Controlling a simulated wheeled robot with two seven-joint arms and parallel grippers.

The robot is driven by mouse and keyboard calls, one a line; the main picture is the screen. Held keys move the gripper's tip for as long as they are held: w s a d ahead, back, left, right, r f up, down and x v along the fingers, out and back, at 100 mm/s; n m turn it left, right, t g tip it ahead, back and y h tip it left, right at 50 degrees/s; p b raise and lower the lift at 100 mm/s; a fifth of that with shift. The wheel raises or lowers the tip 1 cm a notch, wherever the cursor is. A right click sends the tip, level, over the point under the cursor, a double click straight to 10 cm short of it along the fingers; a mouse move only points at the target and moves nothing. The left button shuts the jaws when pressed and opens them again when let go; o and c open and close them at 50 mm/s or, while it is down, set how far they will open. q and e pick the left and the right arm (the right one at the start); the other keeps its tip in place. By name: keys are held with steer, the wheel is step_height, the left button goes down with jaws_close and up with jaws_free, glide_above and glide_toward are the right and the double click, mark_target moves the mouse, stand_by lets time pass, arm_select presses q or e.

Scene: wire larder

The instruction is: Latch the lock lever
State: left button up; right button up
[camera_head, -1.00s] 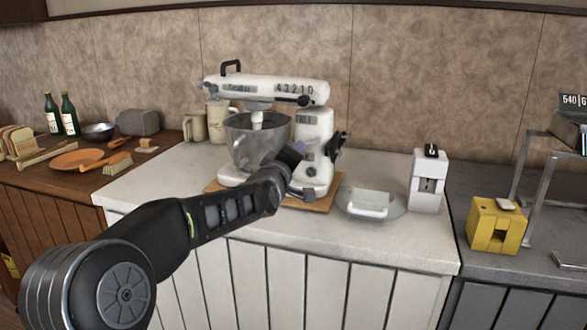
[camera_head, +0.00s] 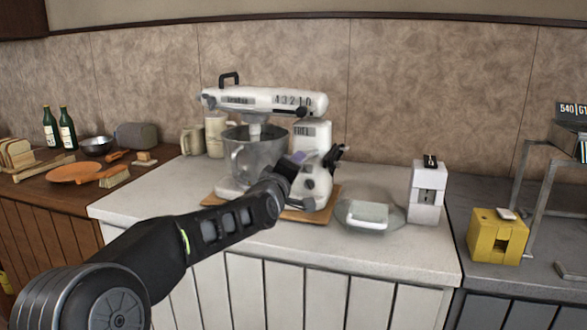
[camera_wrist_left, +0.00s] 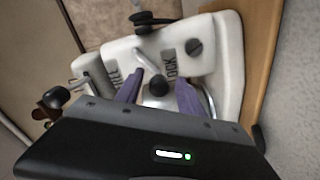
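The white stand mixer (camera_head: 313,132) stands on a wooden board on the white counter. In the left wrist view its side (camera_wrist_left: 228,60) carries partly covered lettering, apparently "TILT" at left and "LOCK" at right. The lock lever (camera_wrist_left: 149,62) is a pale rod with a round black knob (camera_wrist_left: 157,87), lying between the two words. My left gripper (camera_wrist_left: 158,96) is open, its purple fingers on either side of the knob with gaps visible. In the head view my left gripper (camera_head: 303,165) is at the mixer's column and hides the lever. My right gripper is out of view.
Counter in front of the mixer is clear.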

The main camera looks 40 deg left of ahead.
arm_select(q)
steer(key=v, duration=0.7)
steer(key=shift+s+d, duration=0.15)
steer(key=shift+s, duration=0.2)
stand_by(0.4)
